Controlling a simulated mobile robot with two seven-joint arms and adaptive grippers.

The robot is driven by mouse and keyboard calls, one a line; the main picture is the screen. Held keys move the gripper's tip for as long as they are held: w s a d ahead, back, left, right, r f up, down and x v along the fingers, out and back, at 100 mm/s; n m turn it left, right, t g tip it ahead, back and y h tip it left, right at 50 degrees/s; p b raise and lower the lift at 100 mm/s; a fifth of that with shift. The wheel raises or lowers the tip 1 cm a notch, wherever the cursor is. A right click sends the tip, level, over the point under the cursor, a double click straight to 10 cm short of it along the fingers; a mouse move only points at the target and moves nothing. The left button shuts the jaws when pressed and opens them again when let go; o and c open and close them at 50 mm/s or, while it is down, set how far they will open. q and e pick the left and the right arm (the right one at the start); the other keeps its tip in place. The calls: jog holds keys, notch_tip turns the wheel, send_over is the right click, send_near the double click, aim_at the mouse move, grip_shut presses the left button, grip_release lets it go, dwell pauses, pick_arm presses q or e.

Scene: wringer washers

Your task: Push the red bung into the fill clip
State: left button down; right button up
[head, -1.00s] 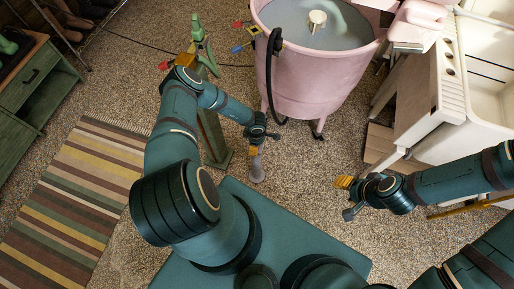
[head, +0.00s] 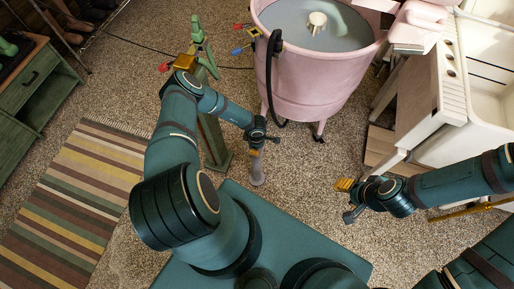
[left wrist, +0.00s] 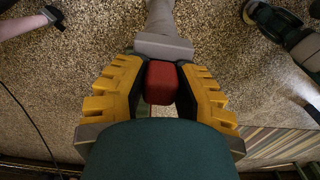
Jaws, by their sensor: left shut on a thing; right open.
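My left gripper (head: 257,153) is shut on the red bung (left wrist: 161,83), which sits between its yellow fingers in the left wrist view. A grey flange with a pale grey shaft (left wrist: 163,18) lies just beyond the bung; I cannot tell whether they are joined. The shaft (head: 257,172) also shows below the gripper in the head view. My right gripper (head: 348,200) is open and empty over the floor.
The pink tub (head: 310,90) holds water, and a black hose (head: 270,80) hangs down its side. A green stand (head: 213,140) is behind my left forearm. A white sink unit (head: 440,90) is at right. A striped rug (head: 75,190) lies at left.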

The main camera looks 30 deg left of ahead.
pick_arm(q)
jog(key=shift+r, duration=0.15)
jog(key=shift+r+p, duration=1.9)
jog(key=shift+r, duration=0.55)
